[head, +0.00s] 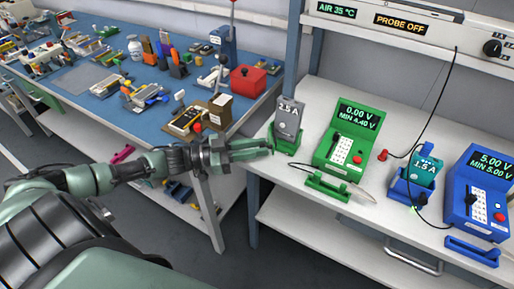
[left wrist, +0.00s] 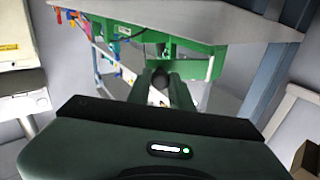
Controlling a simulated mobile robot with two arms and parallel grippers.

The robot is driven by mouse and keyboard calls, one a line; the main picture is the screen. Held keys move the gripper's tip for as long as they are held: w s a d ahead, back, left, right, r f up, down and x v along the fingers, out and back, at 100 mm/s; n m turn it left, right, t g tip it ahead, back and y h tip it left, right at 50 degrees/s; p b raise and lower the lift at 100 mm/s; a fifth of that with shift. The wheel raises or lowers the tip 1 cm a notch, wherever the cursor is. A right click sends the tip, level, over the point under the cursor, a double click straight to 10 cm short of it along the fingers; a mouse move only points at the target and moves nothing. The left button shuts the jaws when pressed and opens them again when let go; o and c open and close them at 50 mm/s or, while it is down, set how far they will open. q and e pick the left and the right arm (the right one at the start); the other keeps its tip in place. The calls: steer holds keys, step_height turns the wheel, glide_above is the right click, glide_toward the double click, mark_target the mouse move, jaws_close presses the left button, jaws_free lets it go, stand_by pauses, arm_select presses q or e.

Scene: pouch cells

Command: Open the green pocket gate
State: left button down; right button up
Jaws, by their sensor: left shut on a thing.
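The green pocket (head: 284,149) stands at the left front of the white bench and holds an upright grey cell marked 2.5 A (head: 288,116). My left gripper (head: 268,147) reaches in from the left, with its fingers at the pocket's front. It is shut on part of the green pocket gate, which the fingers mostly hide. In the left wrist view the fingers (left wrist: 161,92) point at the green pocket (left wrist: 199,66), with a dark round end between them. How far the gate is swung cannot be told. My right gripper is not in view.
Right of the pocket stand a green tester (head: 345,140), a green rest (head: 341,188), a blue pocket with a teal cell (head: 424,168) and a blue tester (head: 477,190). A black cable hangs over the bench. A cluttered blue bench (head: 75,88) stands to the left.

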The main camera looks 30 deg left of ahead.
arm_select(q)
steer(key=c, duration=1.3)
jaws_free()
steer(key=shift+o, duration=0.2)
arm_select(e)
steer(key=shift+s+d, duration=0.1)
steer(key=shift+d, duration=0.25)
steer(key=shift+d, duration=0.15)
arm_select(q)
step_height(320, 180, up, 20)
steer(key=p, duration=0.4)
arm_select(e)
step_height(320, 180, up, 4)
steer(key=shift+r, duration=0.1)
arm_select(q)
steer(key=shift+c, duration=0.3)
